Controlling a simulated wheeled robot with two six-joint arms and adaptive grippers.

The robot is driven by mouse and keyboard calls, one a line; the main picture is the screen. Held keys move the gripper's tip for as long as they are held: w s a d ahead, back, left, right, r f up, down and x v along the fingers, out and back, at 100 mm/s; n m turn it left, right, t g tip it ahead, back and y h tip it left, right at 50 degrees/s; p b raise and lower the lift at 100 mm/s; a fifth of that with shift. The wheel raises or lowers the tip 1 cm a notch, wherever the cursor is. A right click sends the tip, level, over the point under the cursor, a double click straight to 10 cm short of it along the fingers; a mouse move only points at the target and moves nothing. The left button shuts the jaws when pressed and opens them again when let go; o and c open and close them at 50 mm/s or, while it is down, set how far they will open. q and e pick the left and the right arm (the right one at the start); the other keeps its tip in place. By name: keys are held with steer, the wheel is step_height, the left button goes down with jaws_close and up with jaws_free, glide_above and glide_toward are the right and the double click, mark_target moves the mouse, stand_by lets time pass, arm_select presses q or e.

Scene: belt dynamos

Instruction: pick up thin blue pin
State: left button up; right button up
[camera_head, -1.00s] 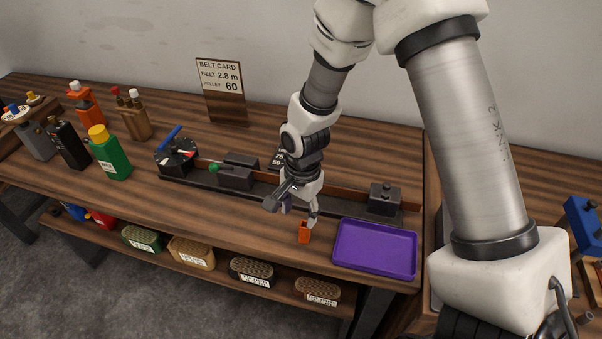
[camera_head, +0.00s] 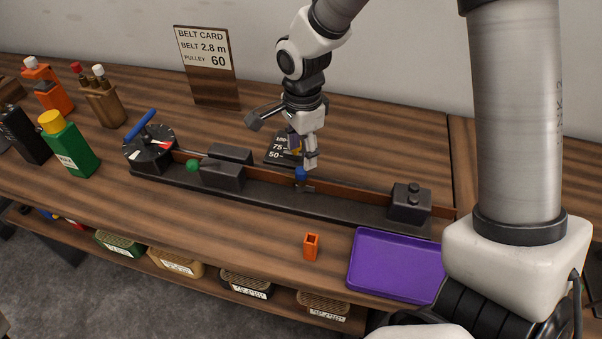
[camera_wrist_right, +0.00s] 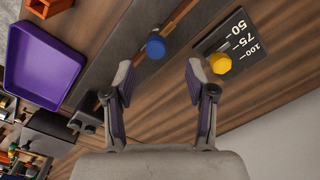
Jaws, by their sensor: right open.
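The thin blue pin (camera_head: 301,174) stands in the long black rail of the bench device, with its round blue head on top. In the right wrist view the blue head (camera_wrist_right: 155,46) shows from above, just beyond the gap between the fingertips; its shaft is hidden there. My right gripper (camera_head: 303,160) is open and empty, pointing down close over the pin. In the wrist view its two purple-padded fingers (camera_wrist_right: 160,76) are spread wide, apart from the pin. My left gripper is not in view.
The purple tray (camera_head: 397,232) and a small orange holder (camera_head: 311,247) stand at the front. A black block (camera_head: 410,203) is at the rail's right end; a dial (camera_head: 149,152) is at its left.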

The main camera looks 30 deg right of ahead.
mark_target(301, 170)
steer(key=f, duration=0.2)
steer(key=f+p, duration=0.1)
steer(key=f, duration=0.1)
steer(key=shift+s+a, duration=0.25)
steer(key=shift+s, duration=0.05)
steer(key=shift+a+f, duration=0.1)
steer(key=shift+f, duration=0.25)
steer(key=shift+w+f, duration=0.15)
steer(key=shift+f, duration=0.05)
jaws_close()
steer(key=shift+r, duration=0.1)
step_height(301, 170, up, 10)
steer(key=b, duration=0.1)
